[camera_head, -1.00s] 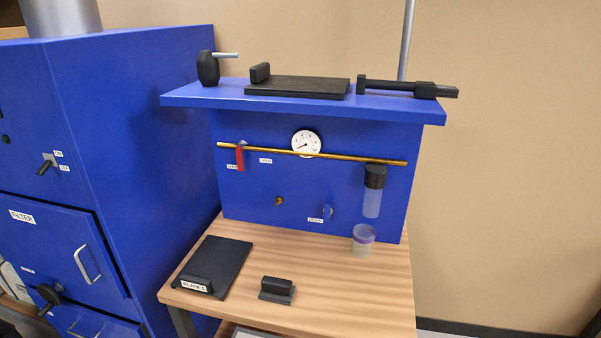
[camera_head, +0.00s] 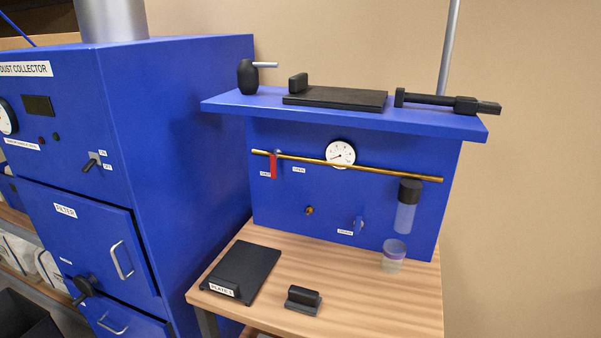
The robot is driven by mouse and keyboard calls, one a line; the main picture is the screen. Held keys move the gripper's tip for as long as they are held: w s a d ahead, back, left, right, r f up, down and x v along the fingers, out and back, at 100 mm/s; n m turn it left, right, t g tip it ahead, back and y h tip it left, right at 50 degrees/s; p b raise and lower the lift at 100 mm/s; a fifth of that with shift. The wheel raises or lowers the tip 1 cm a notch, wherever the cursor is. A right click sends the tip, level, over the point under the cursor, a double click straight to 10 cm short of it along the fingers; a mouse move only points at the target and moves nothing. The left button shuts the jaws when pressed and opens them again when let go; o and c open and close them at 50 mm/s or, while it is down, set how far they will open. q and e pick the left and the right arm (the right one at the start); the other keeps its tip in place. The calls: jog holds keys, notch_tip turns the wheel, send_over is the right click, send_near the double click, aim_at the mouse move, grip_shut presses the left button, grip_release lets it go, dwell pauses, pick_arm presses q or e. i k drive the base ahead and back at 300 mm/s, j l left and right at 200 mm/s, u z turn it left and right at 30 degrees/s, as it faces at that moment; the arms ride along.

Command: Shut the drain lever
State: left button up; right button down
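The drain lever is a small blue handle (camera_head: 359,225) low on the blue panel (camera_head: 290,205), just right of a small white label (camera_head: 345,232) that seems to read DRAIN. The handle looks roughly upright. A clear cup (camera_head: 393,258) with a purple band stands on the wooden table, right of the lever. A clear bowl with a black top (camera_head: 406,208) hangs above that cup. Neither of my grippers shows in this view.
A red lever (camera_head: 273,167) hangs from a brass pipe (camera_head: 340,163) near a round gauge (camera_head: 341,153). A black plate (camera_head: 248,268) and a small black block (camera_head: 303,299) lie on the wooden table (camera_head: 370,300). The blue dust collector (camera_head: 190,140) stands left.

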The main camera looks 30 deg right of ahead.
aim_at(358, 220)
jog(key=z, duration=1.3)
